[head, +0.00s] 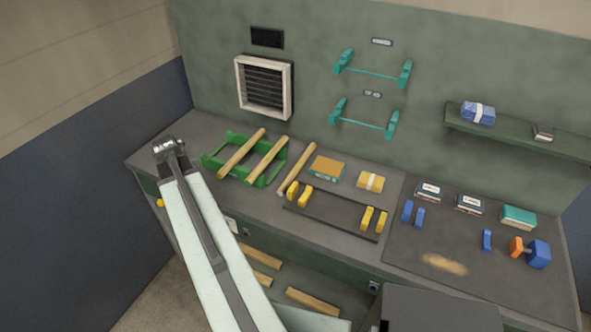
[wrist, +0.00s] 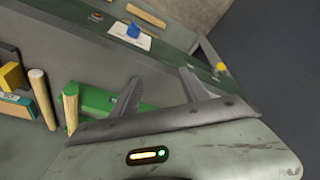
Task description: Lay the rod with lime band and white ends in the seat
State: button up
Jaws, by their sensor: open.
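A third wooden rod (head: 296,168) lies right of the rack. Yellow upright blocks (head: 299,194) stand in pairs on a dark strip (head: 334,214); I cannot tell whether this is the seat. My gripper (head: 168,147) is left of the rack, apart from the rods. In the wrist view its two fingers (wrist: 160,77) are spread and empty.
Teal brackets (head: 372,74) hang on the wall. Blue blocks (head: 413,214) stand on a dark mat at right. More wooden pieces (head: 312,300) lie below the bench.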

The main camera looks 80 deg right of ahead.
jog(key=s+d+m, duration=0.2)
jog(key=s+d, duration=0.5)
jog(key=d, duration=0.2)
jog(key=m+g+h+b, duration=0.2)
jog(key=m+b, duration=0.2)
jog(key=m, duration=0.2)
send_near(297, 166)
notch_tip(297, 166, down, 2)
jog(key=shift+f, duration=0.25)
jog(key=shift+s+r, duration=0.1)
jog(key=shift+s, duration=0.1)
jog(key=shift+b+x, duration=0.85)
jog(key=shift+x, duration=0.3)
jog(key=b+x, duration=0.2)
jog(key=d+b+x, duration=0.1)
jog(key=b+x, duration=0.1)
jog(key=x, duration=0.1)
jog(key=shift+w+b, duration=0.1)
jog(key=shift+b, duration=0.25)
jog(key=shift+r, duration=0.1)
grip_shut()
